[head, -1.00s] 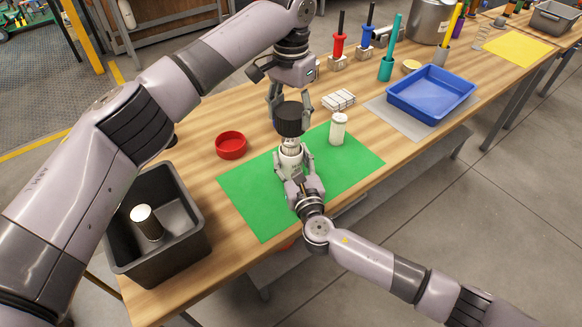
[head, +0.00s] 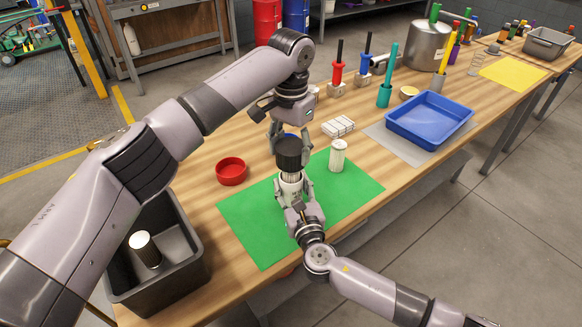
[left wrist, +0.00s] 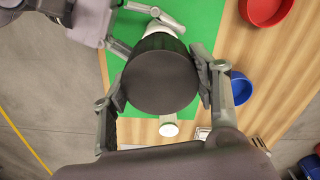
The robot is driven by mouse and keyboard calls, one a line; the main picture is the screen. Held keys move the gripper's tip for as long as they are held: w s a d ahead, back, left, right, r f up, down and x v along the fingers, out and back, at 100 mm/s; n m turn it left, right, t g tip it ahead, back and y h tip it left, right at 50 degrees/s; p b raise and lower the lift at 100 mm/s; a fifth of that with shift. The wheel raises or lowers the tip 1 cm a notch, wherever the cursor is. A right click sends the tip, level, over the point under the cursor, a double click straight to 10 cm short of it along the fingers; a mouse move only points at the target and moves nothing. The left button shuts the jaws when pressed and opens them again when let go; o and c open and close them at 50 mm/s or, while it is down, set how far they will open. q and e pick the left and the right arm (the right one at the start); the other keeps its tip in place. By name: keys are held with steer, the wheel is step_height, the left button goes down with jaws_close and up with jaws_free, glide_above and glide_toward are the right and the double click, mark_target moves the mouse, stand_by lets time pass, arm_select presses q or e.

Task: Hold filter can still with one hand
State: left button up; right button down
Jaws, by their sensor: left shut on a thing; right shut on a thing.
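The white filter can (head: 292,188) stands upright on the green mat (head: 350,190). My right gripper (head: 294,192) is shut around its body from the front. My left gripper (head: 290,150) comes from above, shut on the sides of a black round cap (head: 289,153). The cap is directly over the can's top; I cannot tell whether they touch. In the left wrist view the cap (left wrist: 160,80) fills the space between the fingers and hides most of the can. A white ribbed filter cartridge (head: 338,156) stands apart on the mat, right of the can.
A red dish (head: 231,171) is left of the mat, and a blue round piece (left wrist: 241,88) sits behind the cap. White blocks (head: 338,126) and a blue tray (head: 430,118) are to the right. A dark bin (head: 180,280) with a cylinder inside is at left.

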mark_target(291, 191)
arm_select(q)
steer(key=shift+f, duration=1.3)
steer(key=shift+f, duration=0.9)
steer(key=shift+f, duration=0.6)
